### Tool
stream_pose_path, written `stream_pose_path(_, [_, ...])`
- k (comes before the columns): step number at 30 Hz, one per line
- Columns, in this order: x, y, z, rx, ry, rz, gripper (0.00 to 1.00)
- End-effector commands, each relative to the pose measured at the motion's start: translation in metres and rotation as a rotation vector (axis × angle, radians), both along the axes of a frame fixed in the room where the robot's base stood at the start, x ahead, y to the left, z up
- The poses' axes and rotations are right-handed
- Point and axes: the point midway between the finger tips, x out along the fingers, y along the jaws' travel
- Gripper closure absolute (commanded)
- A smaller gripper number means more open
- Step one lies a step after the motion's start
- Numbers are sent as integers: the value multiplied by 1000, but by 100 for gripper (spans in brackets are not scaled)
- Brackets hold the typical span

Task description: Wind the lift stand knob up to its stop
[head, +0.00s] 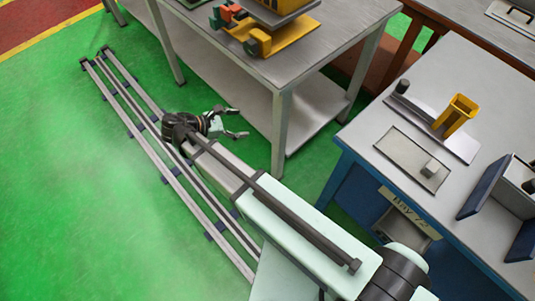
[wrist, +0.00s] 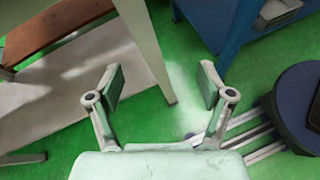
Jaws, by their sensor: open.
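My gripper (head: 238,122) is open and empty over the floor beside the grey metal table (head: 300,62). I cannot make out the lift stand knob for sure in either view. A yellow and grey apparatus (head: 268,36) with orange and green parts stands on the grey table, cut off by the top edge. My gripper is below and apart from it.
Floor rails (head: 120,112) run along the left. Green floor at the left is clear.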

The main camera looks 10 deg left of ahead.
Motion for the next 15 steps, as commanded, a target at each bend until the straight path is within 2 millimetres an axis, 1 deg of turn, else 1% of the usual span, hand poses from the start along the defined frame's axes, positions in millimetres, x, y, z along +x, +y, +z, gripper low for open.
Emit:
stream_pose_path(1, [-1,-8,-9,13,2,-23,20])
stream_pose_path(3, [-3,-16,-19,34,5,-54,20])
stream_pose_path(15, [-13,-62,-73,136,9,-244,20])
